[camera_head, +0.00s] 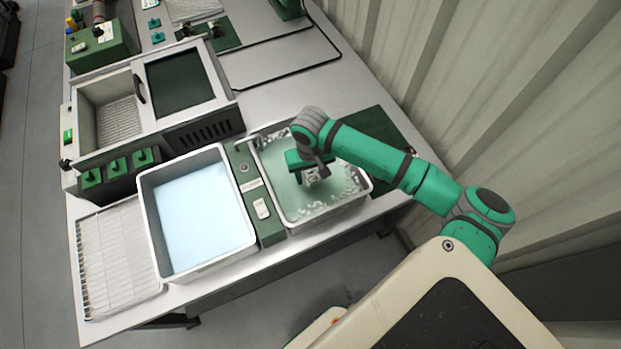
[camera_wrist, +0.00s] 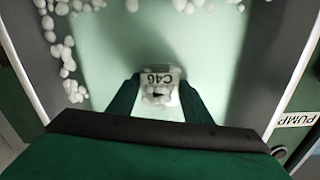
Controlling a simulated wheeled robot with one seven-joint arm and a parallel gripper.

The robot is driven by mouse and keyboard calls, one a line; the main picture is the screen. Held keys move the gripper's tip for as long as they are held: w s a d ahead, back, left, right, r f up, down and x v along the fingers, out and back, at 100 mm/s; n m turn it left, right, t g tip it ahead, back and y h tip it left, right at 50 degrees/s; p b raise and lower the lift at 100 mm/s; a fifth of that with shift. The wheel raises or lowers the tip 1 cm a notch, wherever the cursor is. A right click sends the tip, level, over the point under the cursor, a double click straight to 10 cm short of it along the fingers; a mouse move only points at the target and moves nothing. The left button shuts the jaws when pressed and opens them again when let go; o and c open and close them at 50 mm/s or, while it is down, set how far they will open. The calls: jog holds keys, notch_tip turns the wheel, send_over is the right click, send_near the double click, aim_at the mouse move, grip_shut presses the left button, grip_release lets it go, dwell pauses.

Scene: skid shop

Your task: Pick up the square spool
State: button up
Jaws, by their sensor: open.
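A small pale, squarish piece with a dark centre and a label reading "C46" (camera_wrist: 162,80) lies in the greenish liquid of the right-hand tub (camera_head: 297,229); it looks like the square spool. In the wrist view it sits between the two green fingers of my gripper (camera_wrist: 159,90), and the label reads upside down. The fingers are open, one on each side of it; I cannot tell whether they touch it. In the head view my gripper (camera_head: 318,176) is low over or in the tub, and it hides the piece there.
White foam clumps (camera_wrist: 66,60) float along the tub's edges. A green panel (camera_head: 258,200) separates it from a tub of pale blue liquid (camera_head: 205,205). A wire rack (camera_head: 117,262) lies at the left front. A corrugated wall (camera_head: 480,90) stands at the right.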

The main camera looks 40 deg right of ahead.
jog(key=c, duration=1.1)
jog(key=shift+r, duration=0.15)
jog(key=shift+r, duration=0.6)
jog(key=s+a+r, duration=0.4)
jog(key=s+r, duration=0.7)
jog(key=s, duration=0.2)
jog(key=shift+s+r, duration=0.2)
jog(key=shift+r, duration=0.05)
